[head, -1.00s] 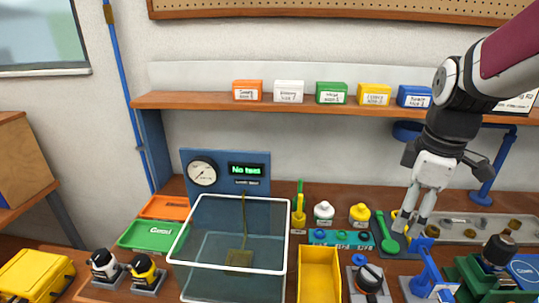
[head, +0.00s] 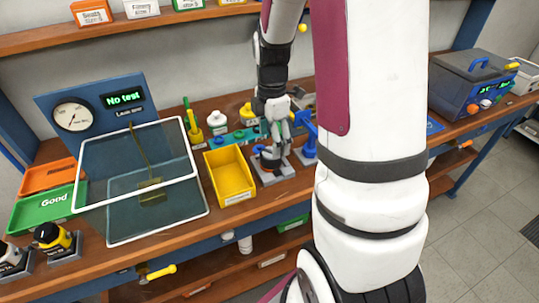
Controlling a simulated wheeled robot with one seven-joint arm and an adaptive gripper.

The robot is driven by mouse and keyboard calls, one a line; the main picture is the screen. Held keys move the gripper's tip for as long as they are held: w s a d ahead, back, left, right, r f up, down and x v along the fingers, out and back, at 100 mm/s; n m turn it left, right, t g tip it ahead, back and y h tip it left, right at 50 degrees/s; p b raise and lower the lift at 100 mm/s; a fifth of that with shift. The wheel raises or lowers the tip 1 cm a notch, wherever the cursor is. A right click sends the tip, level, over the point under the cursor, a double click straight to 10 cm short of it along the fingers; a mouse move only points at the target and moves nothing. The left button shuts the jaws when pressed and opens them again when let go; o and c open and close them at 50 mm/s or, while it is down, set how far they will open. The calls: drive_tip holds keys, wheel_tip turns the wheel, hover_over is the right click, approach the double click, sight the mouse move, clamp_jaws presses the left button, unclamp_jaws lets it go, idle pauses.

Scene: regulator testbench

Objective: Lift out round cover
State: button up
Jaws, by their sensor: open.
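My gripper (head: 278,138) is open and points down in the head view, over a grey fixture block (head: 275,174) just right of the yellow bin.
The yellow bin (head: 231,188) is left of the fixture and a blue upright stand (head: 310,137) is right of it. My own arm and body block much of the right side.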

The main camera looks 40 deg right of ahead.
sight(270, 154)
drive_tip(key=shift+w+f, duration=0.15)
drive_tip(key=shift+f, duration=2.65)
drive_tip(key=c, duration=1.2)
